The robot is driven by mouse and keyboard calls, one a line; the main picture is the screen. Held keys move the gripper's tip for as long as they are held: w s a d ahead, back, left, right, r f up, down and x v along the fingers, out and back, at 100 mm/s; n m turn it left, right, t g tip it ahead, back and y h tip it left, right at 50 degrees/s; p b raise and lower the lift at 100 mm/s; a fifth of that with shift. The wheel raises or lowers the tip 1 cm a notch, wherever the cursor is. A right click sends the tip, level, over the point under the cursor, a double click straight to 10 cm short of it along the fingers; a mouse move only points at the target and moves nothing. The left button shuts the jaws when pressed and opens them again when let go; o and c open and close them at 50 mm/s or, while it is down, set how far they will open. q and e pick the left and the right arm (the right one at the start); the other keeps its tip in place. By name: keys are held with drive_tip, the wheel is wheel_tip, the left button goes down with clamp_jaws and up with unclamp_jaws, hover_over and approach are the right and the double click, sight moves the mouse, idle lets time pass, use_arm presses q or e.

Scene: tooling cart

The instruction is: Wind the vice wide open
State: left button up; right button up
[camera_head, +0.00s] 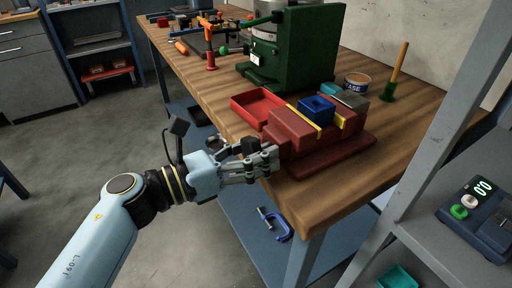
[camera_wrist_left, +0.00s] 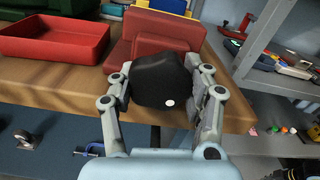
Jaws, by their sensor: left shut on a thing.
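The red vice (camera_head: 297,131) sits at the front edge of the wooden bench, with yellow strips at its jaws and a blue block (camera_head: 317,108) on top between them. My left gripper (camera_head: 267,161) is at the vice's front end. In the left wrist view its fingers (camera_wrist_left: 163,95) are shut on a black knob (camera_wrist_left: 160,80), which is the vice's handle end; a white dot shows on it. The red vice body (camera_wrist_left: 160,35) stands right behind the knob. My right gripper is not in view.
A red tray (camera_head: 262,107) lies left of the vice, with a green machine (camera_head: 300,48) behind. A tin (camera_head: 357,82) and a brush (camera_head: 395,75) stand at the back right. A grey shelf post (camera_head: 440,130) rises on the right. A blue clamp (camera_head: 275,224) is below the bench top.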

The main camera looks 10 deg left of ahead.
use_arm(q)
drive_tip(key=n+p, duration=0.2)
drive_tip(key=n, duration=0.2)
drive_tip(key=shift+r, duration=0.1)
drive_tip(key=shift+s+n+p, duration=0.1)
drive_tip(key=shift+n+p, duration=0.4)
drive_tip(key=shift+n, duration=0.1)
drive_tip(key=o, duration=1.2)
drive_tip(key=shift+v, duration=3.95)
